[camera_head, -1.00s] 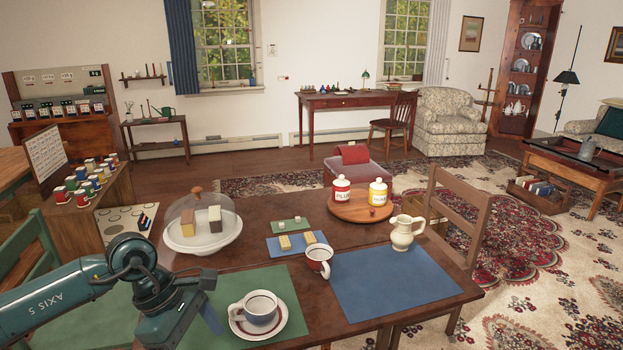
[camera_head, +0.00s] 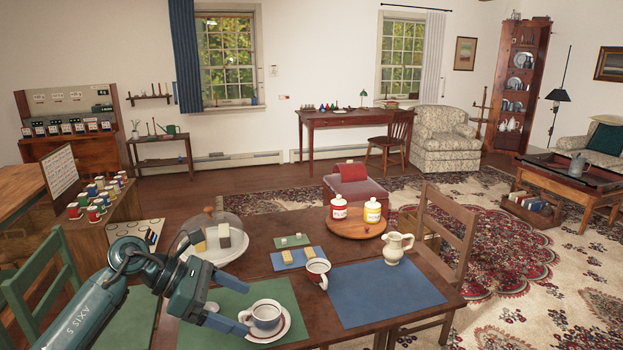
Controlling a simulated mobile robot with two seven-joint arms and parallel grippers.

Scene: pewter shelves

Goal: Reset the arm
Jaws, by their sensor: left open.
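My left arm comes in from the lower left over the near edge of the dining table. My left gripper (camera_head: 236,321) is open, with its blue fingers pointing right, close to the left side of the white-and-blue cup (camera_head: 266,313). Nothing shows between the fingers, and I cannot tell whether they touch the cup. The cup stands upright on a saucer (camera_head: 285,333) on the green placemat (camera_head: 283,290). My right gripper is not in view.
A glass-domed cake stand (camera_head: 230,250) is behind my gripper. A second mug (camera_head: 317,272), a blue placemat (camera_head: 388,293), a cream pitcher (camera_head: 396,248) and a wooden turntable (camera_head: 357,228) with two jars stand farther right. A green chair (camera_head: 38,290) is at left.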

